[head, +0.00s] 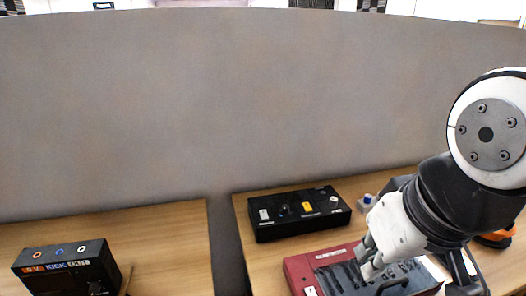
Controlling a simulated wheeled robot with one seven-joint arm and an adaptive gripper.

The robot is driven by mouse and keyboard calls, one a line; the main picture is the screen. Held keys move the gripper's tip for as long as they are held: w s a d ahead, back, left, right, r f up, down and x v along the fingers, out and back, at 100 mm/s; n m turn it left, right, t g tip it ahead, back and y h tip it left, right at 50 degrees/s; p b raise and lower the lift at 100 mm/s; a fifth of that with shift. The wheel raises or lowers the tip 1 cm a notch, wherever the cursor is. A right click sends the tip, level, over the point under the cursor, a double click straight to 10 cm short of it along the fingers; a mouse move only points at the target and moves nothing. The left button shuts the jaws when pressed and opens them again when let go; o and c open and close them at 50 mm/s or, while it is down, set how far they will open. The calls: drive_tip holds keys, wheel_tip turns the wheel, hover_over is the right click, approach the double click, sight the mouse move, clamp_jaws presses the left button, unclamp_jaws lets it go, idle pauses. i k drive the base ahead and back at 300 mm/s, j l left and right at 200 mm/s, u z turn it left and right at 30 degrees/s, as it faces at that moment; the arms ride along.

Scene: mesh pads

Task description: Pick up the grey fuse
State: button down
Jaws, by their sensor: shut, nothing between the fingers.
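I cannot pick out the grey fuse for certain. A black box (298,228) on the right table carries several small parts on top, among them a pale grey one (264,214), a yellow one (307,206) and a whitish one (333,199); they are too small to name. My gripper (368,262) is at the lower right, fingers pointing down over the red case with a black slotted inside (298,268). It is shut and empty. My gripper and arm hide part of the case and the table behind it.
A second black box (65,268) with coloured rings stands on the left table (165,240). A gap separates the two tables. A small white and blue item (367,199) lies beside my arm, and an orange and black object (497,238) lies at the far right. A grey partition (230,100) rises behind.

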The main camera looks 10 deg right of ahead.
sight(334, 201)
drive_tip(key=z, duration=0.4)
drive_tip(key=i+l+u, duration=0.2)
drive_tip(key=l, duration=0.2)
drive_tip(key=l+u, duration=0.15)
drive_tip(key=l, duration=0.2)
drive_tip(key=i+l+u, duration=0.2)
drive_tip(key=l, duration=0.25)
drive_tip(key=k, duration=0.05)
